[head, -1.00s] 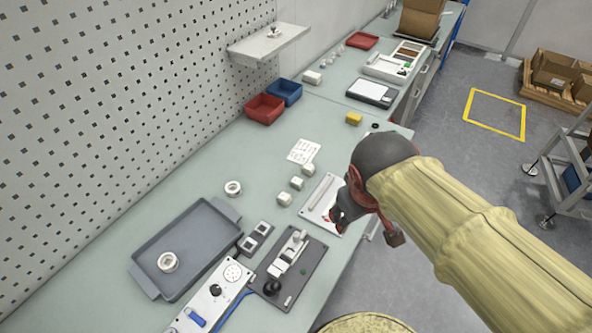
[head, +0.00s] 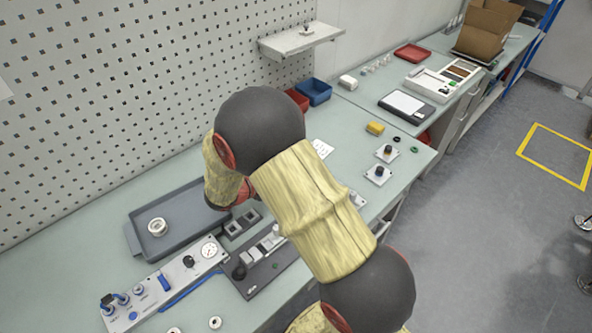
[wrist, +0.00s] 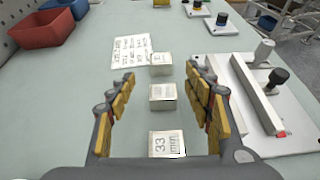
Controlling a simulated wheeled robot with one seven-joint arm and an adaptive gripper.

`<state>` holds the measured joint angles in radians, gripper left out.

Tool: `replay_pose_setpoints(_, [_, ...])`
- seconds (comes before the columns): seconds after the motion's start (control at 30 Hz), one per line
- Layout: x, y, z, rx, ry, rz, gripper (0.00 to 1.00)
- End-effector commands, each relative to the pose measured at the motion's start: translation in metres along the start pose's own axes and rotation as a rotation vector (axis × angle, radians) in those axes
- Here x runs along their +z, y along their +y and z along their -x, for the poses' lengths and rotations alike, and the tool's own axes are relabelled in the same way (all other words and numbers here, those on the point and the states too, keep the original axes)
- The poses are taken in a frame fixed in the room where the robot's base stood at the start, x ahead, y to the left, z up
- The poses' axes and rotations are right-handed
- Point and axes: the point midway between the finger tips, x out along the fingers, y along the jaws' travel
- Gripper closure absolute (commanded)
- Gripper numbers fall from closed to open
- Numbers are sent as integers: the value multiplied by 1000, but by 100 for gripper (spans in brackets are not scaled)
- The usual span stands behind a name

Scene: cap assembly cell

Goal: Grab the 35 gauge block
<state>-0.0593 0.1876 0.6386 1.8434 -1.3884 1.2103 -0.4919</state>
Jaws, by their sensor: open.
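Three small pale gauge blocks stand in a row on the bench in the wrist view: a near one (wrist: 166,144) marked "33 mm", a middle one (wrist: 162,96) and a far one (wrist: 160,64). The labels on the middle and far blocks are too small to read, so I cannot tell which is the 35. My gripper (wrist: 160,82) is open and empty, its yellow-padded fingers on either side of the row. The middle block appears between the fingers; contact is not visible. In the head view my arm hides the blocks and the gripper.
A white plate with a rail and black knob (wrist: 262,95) stands close on the right. A paper sheet (wrist: 131,50) lies beyond left, with red (wrist: 45,28) and blue bins behind. In the head view, a grey tray (head: 133,240) and a control panel (head: 165,285) lie nearby.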

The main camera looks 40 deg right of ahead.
Motion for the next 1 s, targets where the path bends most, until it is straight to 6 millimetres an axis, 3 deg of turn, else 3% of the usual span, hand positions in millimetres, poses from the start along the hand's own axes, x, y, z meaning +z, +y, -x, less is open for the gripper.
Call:
replay_pose_setpoints(0.37, [-2, 1, -34, 7, -10, 19, 48])
replay_pose_setpoints(0.7, [3, -4, -76, 7, -10, 19, 48])
replay_pose_setpoints(1.0, [5, -3, -80, 9, -10, 19, 48])
